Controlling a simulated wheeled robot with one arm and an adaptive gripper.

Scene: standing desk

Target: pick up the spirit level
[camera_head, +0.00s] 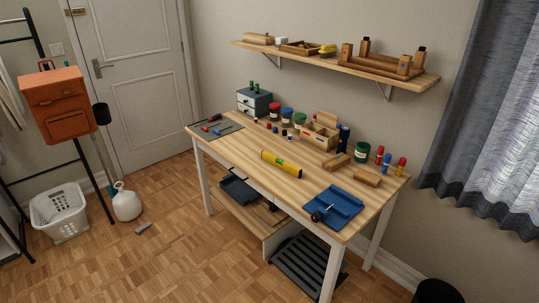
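The spirit level (281,164) is a short yellow bar with a small green patch near its middle. It lies flat near the front edge of the wooden desk (250,163), about halfway along it, slanting down to the right. Nothing covers it and nothing touches it. My gripper does not show in the head view.
A blue tray (335,206) lies right of the level, and a dark mat (214,129) with tools lies at the far left. Jars, a wooden organizer (319,133) and blocks line the back. A shelf (340,66) hangs above. A basket (59,212) stands on the floor.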

